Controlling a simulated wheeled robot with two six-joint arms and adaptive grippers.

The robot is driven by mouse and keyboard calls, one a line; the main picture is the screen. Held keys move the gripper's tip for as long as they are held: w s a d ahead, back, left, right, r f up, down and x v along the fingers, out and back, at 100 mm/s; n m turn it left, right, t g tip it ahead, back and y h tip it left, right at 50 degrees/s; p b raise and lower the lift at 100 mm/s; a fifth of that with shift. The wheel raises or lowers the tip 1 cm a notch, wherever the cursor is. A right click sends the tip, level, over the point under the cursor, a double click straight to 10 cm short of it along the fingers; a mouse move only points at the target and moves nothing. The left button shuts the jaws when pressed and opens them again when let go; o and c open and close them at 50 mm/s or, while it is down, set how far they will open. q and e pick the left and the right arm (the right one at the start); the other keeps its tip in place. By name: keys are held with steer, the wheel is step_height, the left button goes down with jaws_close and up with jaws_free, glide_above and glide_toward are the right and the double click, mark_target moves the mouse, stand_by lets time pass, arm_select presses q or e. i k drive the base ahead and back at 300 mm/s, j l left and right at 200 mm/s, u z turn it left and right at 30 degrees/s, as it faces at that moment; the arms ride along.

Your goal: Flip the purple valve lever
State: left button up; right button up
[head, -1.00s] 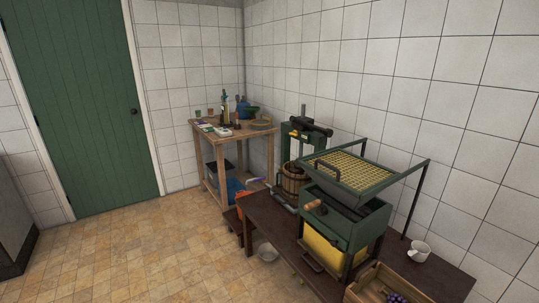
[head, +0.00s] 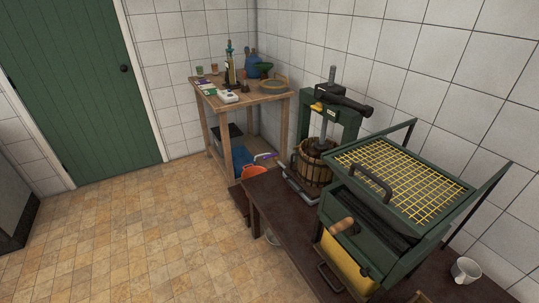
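No valve lever can be made out for certain in the head view. A small purple strip (head: 265,155) shows by an orange container (head: 253,171) beside the small wooden table, too small to tell what it is. Neither of my grippers is in view.
A dark bench (head: 272,215) on the right carries a basket press (head: 316,162), a green crusher with a yellow grid (head: 395,180) and a white mug (head: 465,270). A wooden table (head: 262,92) with bottles stands in the corner. The tiled floor (head: 130,235) at left is clear.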

mark_target(275, 154)
steer(key=z, duration=0.55)
steer(key=i+j+z, duration=0.15)
steer(key=j+z, duration=0.35)
steer(key=i+j+z, duration=0.15)
steer(key=j+z, duration=0.15)
steer(key=z, duration=0.15)
steer(key=j+z, duration=0.6)
steer(key=j, duration=0.45)
steer(key=k+j, duration=0.1)
steer(key=j, duration=0.45)
steer(key=j+z, duration=0.15)
steer(key=j, duration=0.4)
steer(key=k+j, duration=0.1)
steer(key=j, duration=0.45)
steer(key=k+j+z, duration=0.15)
steer(key=j, duration=0.9)
steer(key=k+z, duration=0.05)
